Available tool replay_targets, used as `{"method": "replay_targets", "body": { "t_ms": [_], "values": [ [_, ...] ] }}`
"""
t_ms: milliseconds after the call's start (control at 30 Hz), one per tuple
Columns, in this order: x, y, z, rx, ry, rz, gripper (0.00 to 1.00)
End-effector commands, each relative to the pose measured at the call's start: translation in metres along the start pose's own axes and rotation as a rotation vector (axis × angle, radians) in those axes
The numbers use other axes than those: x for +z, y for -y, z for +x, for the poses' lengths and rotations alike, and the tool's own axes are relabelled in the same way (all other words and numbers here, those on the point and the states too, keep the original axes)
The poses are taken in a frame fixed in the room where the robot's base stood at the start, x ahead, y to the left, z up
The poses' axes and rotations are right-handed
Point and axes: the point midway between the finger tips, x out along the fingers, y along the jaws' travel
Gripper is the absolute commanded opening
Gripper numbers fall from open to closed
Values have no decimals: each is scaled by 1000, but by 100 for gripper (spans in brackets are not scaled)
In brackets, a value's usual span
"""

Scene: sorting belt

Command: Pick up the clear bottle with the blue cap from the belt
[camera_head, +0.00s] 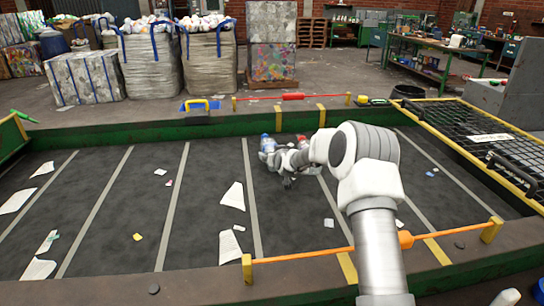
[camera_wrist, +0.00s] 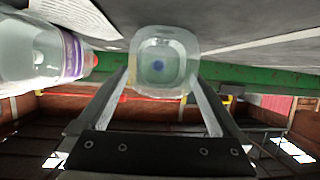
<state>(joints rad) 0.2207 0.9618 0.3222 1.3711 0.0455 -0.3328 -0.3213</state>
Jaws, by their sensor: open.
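The clear bottle with the blue cap (camera_head: 267,146) is on the dark belt, just left of and beyond my gripper (camera_head: 281,160) in the head view, which partly covers it. In the wrist view a clear bottle (camera_wrist: 163,50) shows end-on with a blue spot inside. It is at the tips of my open gripper (camera_wrist: 162,76), with one finger on each side. I cannot tell whether the fingers touch it. A second clear bottle, with a red cap and purple label (camera_wrist: 40,52), lies at the left of the wrist view, outside the fingers.
The belt has scattered paper scraps (camera_head: 232,195) and pale strips. A green side wall (camera_head: 80,137) runs along its far edge. An orange rod (camera_head: 300,256) crosses the near edge, and a mesh panel (camera_head: 490,140) stands at the right.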

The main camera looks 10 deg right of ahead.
Motion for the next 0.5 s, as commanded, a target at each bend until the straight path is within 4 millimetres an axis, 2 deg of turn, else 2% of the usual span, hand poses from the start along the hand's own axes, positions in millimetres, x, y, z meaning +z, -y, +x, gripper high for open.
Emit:
{"method": "replay_targets", "body": {
  "t_ms": [200, 467, 500],
  "values": [
    [0, 1, 14, -1, -1, 0, 100],
    [-1, 1, 15, -1, -1, -1, 100],
    [-1, 1, 15, -1, -1, -1, 93]
  ]
}}
